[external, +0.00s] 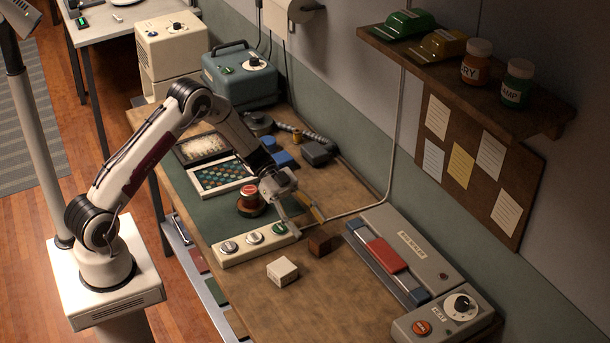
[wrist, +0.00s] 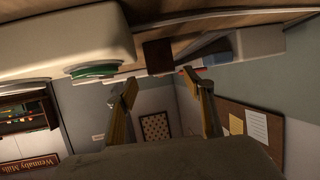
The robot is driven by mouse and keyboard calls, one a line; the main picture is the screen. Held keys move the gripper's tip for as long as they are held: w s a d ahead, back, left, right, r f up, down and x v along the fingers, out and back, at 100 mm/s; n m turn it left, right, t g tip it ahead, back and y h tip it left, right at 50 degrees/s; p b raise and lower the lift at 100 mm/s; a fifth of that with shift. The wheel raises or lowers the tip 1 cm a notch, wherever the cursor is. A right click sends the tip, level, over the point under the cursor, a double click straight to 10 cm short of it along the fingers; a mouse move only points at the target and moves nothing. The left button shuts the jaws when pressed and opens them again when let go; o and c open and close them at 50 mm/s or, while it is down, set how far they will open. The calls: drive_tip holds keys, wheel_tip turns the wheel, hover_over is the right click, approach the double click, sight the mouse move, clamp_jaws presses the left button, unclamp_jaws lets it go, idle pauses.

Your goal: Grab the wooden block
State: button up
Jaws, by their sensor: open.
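A small dark brown wooden block (external: 320,243) sits on the workbench in the external view, right of a cream panel with round knobs. It also shows in the wrist view (wrist: 158,55), beyond the fingertips and between them from side to side. My gripper (external: 304,218) is low over the bench, just behind the block and right of the panel. In the wrist view my gripper (wrist: 156,86) has its two yellowish fingers spread with nothing between them. The gap between fingers and block is hard to judge.
The cream knob panel (external: 253,244) is close left of the block. A white box (external: 282,271) sits nearer the front. A grey device with a red bar (external: 386,255) lies to the right. A red button (external: 249,192) stands behind the panel. The front bench is clear.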

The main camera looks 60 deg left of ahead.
sight(317, 234)
drive_tip(key=shift+d+f, duration=0.2)
drive_tip(key=shift+d, duration=0.2)
drive_tip(key=shift+w+x, duration=0.2)
drive_tip(key=shift+x, duration=2.4)
drive_tip(key=c, duration=1.2)
